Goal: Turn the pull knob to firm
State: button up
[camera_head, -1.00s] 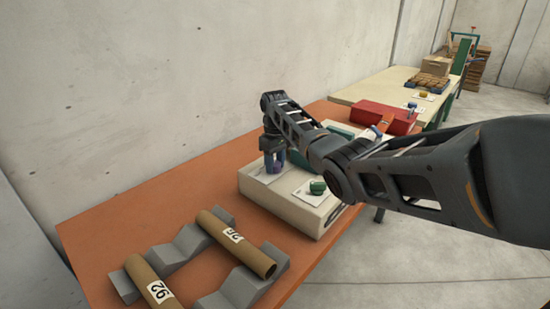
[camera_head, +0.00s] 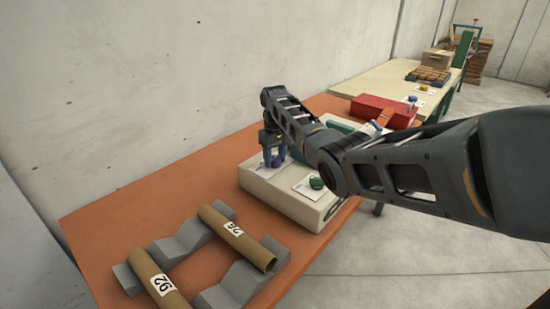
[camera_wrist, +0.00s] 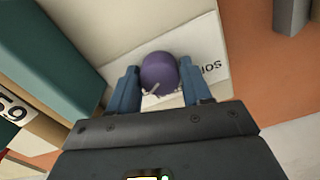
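A round purple knob (camera_wrist: 159,72) with a light pointer mark sits on a white label card in the wrist view. The card carries dark letters, partly hidden. In the head view the purple knob (camera_head: 278,161) is on a cream control box (camera_head: 296,210), partly hidden by my gripper. My gripper (camera_wrist: 158,78) has its two blue fingers on either side of the purple knob, very close to it. I cannot tell whether they press on it. It also shows in the head view (camera_head: 273,157). A green knob (camera_head: 316,182) sits on another card on the box, nearer the front.
Two cardboard tubes (camera_head: 236,236) lie on grey notched cradles (camera_head: 240,288) on the orange table (camera_head: 135,210). A red box (camera_head: 379,110) stands behind. A second, pale table (camera_head: 385,84) holds a tray. A teal part (camera_wrist: 50,55) is close at the wrist view's left.

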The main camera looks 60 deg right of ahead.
aim_at(275, 158)
jog(key=o, duration=0.3)
jog(key=shift+o, duration=0.2)
jog(key=shift+r+b, duration=0.3)
jog(key=shift+r, duration=3.65)
